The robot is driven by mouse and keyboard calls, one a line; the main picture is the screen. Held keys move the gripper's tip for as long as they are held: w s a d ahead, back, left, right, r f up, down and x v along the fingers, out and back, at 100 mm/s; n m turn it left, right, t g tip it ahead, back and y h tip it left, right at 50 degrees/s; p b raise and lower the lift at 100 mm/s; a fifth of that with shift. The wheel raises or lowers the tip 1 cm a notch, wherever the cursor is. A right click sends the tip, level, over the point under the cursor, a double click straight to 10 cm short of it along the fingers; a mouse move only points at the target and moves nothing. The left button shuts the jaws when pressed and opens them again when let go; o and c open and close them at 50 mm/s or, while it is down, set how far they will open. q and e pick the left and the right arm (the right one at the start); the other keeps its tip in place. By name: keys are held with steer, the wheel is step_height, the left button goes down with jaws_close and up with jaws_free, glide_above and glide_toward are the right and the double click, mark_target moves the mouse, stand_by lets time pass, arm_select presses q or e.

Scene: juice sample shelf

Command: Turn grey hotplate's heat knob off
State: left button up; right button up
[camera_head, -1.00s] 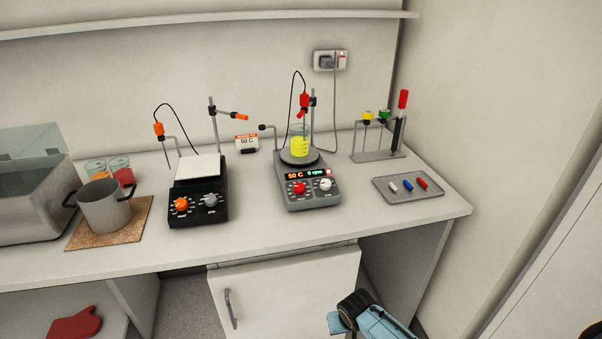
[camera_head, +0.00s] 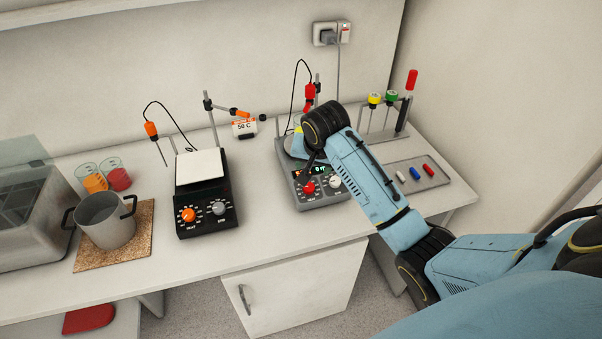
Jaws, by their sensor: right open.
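The grey hotplate (camera_head: 328,204) stands on the bench right of centre, with a red heat knob (camera_head: 309,188) and a white knob (camera_head: 335,181) on its front panel. Its display is partly covered by my right arm. My right gripper (camera_head: 310,170) points down just above and behind the red knob. Its dark fingers are small and partly hidden by the wrist; it is open, and I cannot tell whether it touches the knob. The beaker on the plate is mostly hidden behind my wrist. My left gripper is not in view.
A black hotplate (camera_head: 206,222) with an orange knob stands to the left. A pot (camera_head: 106,222) sits on a cork mat further left. A tray (camera_head: 433,182) with small coloured bars and a stand with coloured-top probes (camera_head: 374,100) are at the right. The bench between the hotplates is clear.

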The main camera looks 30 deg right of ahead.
mark_target(309, 186)
steer(key=x, duration=1.1)
steer(key=shift+s+f+b, duration=0.2)
steer(key=shift+f+b, duration=0.15)
steer(key=shift+b, duration=0.05)
steer(key=shift+w+f, duration=0.15)
steer(key=shift+f, duration=0.25)
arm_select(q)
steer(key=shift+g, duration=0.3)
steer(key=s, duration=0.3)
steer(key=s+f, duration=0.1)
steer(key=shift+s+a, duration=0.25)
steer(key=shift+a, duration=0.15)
arm_select(e)
steer(key=c, duration=1)
